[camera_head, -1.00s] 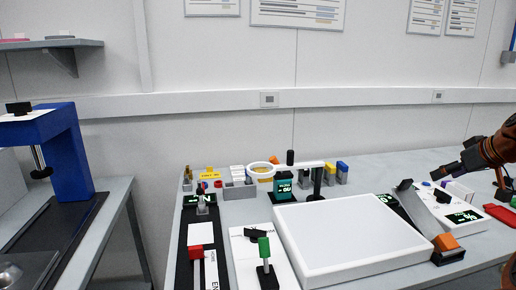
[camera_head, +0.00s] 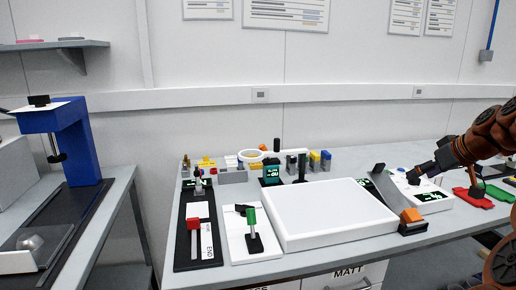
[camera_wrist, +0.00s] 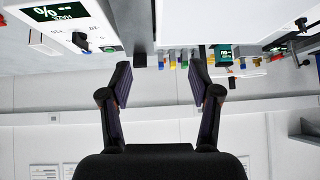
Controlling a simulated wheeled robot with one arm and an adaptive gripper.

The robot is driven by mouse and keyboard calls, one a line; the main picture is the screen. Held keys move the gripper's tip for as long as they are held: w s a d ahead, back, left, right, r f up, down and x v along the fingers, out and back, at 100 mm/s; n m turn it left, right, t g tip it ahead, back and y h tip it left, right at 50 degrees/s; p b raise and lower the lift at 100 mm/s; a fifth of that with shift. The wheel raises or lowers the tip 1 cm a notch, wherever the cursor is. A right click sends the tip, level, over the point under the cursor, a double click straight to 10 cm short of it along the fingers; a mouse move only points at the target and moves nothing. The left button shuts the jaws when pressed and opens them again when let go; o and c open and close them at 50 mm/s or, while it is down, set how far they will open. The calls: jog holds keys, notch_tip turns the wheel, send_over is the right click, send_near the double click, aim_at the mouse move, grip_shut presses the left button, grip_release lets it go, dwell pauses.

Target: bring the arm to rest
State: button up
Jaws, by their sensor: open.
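My gripper (camera_head: 418,175) is at the right in the head view, at the end of my orange-brown arm. It is held over the right part of the grey bench (camera_head: 350,160), near a white display unit (camera_head: 432,196). In the wrist view my gripper (camera_wrist: 160,68) has its two dark fingers spread apart. Nothing is between them; the bench edge and wall lie beyond. Part of my arm is cut off by the right edge of the head view.
A white light panel (camera_head: 330,214) lies mid-bench, with a slanted grey plate (camera_head: 384,186) beside it. Several small blocks and fixtures stand behind. A red tray (camera_head: 473,197) sits below my arm. A blue press (camera_head: 74,140) stands on a separate left table.

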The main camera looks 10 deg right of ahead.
jog(key=a+f+n+g+y, duration=0.1)
jog(key=a+f+g, duration=0.15)
jog(key=a, duration=0.75)
jog(key=a+f+g+y, duration=0.1)
jog(key=a+f, duration=0.2)
jog(key=a, duration=0.7)
jog(key=s+a+f+g, duration=0.1)
jog(key=s+a+f, duration=0.25)
jog(key=a, duration=0.35)
jog(key=s+a+f+g, duration=0.2)
jog(key=s+a+f, duration=0.1)
jog(key=s+a, duration=0.3)
jog(key=s+a+f+g+h, duration=0.1)
jog(key=s+a+f+g, duration=0.1)
jog(key=s+f, duration=0.35)
jog(key=s+a+f+m+g+h, duration=0.1)
jog(key=s+a+f, duration=0.1)
jog(key=s, duration=0.6)
jog(key=s+a+f+g, duration=0.2)
jog(key=s+a+f, duration=0.1)
jog(key=s, duration=0.4)
notch_tip(320, 180, up, 14)
jog(key=t+p, duration=0.1)
jog(key=p, duration=1.2)
jog(key=shift+w+d+r+p, duration=0.2)
jog(key=shift+w+r+p, duration=0.1)
jog(key=shift+w, duration=0.1)
